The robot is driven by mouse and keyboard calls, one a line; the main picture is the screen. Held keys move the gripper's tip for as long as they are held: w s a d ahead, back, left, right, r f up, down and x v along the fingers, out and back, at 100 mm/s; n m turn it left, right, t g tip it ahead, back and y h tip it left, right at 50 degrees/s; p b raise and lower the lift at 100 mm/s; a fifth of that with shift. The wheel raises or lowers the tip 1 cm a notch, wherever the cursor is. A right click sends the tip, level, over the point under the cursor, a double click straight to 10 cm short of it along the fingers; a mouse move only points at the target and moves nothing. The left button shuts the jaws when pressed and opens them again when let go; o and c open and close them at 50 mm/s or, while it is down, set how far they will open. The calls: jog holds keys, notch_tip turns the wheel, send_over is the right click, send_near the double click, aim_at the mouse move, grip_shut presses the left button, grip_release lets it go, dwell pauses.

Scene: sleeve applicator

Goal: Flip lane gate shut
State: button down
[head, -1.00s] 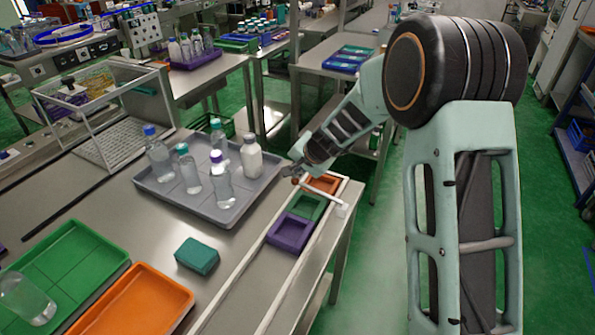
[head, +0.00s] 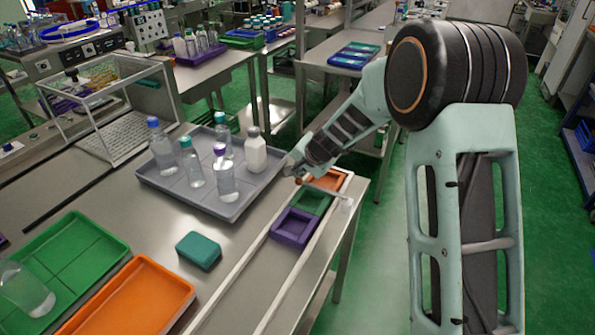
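The lane (head: 243,265) is a pair of pale rails along the right edge of the bench. The lane gate (head: 325,190) looks like a thin pale bar lying slantwise across the lane over the orange bin, with a small brown-orange knob at its left end and a pale post at its right end. My gripper (head: 293,170) is at the bar's left end, close to the knob. It is small and dark here, so I cannot tell whether it touches the knob or how its fingers stand.
Purple (head: 295,228), green (head: 311,202) and orange (head: 330,178) bins sit in the lane. A grey tray (head: 205,205) with several bottles stands just left of my gripper. A teal block (head: 198,250), green tray (head: 95,250) and orange tray (head: 135,300) lie nearer.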

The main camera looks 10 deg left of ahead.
jog(key=v, duration=1.2)
